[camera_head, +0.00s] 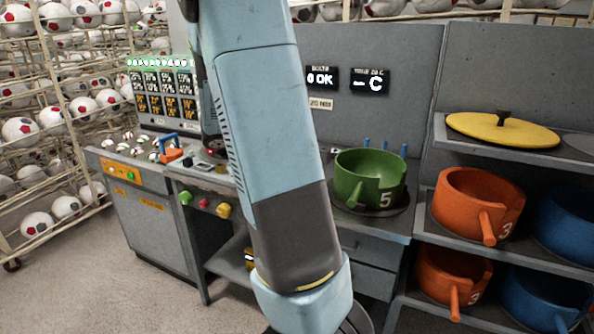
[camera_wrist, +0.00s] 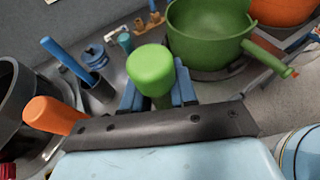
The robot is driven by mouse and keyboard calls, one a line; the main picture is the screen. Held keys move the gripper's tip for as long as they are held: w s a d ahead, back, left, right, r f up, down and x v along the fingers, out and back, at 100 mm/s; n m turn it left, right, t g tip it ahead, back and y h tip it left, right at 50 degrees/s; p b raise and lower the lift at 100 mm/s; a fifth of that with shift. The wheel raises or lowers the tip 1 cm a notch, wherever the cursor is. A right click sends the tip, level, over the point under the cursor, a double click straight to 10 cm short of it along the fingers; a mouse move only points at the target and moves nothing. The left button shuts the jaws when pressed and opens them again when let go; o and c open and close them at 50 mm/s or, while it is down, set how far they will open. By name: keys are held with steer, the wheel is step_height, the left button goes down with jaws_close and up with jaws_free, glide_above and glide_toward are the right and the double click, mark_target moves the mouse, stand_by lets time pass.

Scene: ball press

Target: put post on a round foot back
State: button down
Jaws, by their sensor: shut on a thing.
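In the wrist view my gripper (camera_wrist: 156,97) has its blue fingers closed on either side of a green round-topped post (camera_wrist: 151,65). The lower end of the post and any round foot are hidden behind the gripper's dark plate, so I cannot tell whether it touches the bench. In the head view my arm hides the gripper and the post.
A green pot marked 5 (camera_head: 357,187) stands on the bench, close beyond the gripper in the wrist view (camera_wrist: 205,48). A blue rod (camera_wrist: 66,60) and an orange rounded piece (camera_wrist: 52,114) are at left.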

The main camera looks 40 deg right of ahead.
steer(key=w+d+f, duration=0.3)
steer(key=d+f, duration=0.6)
steer(key=f, duration=0.2)
steer(key=shift+w+d+f, duration=0.2)
steer(key=shift+w+d, duration=0.05)
steer(key=shift+d, duration=0.15)
steer(key=shift+f, duration=0.1)
steer(key=c, duration=0.9)
jaws_free()
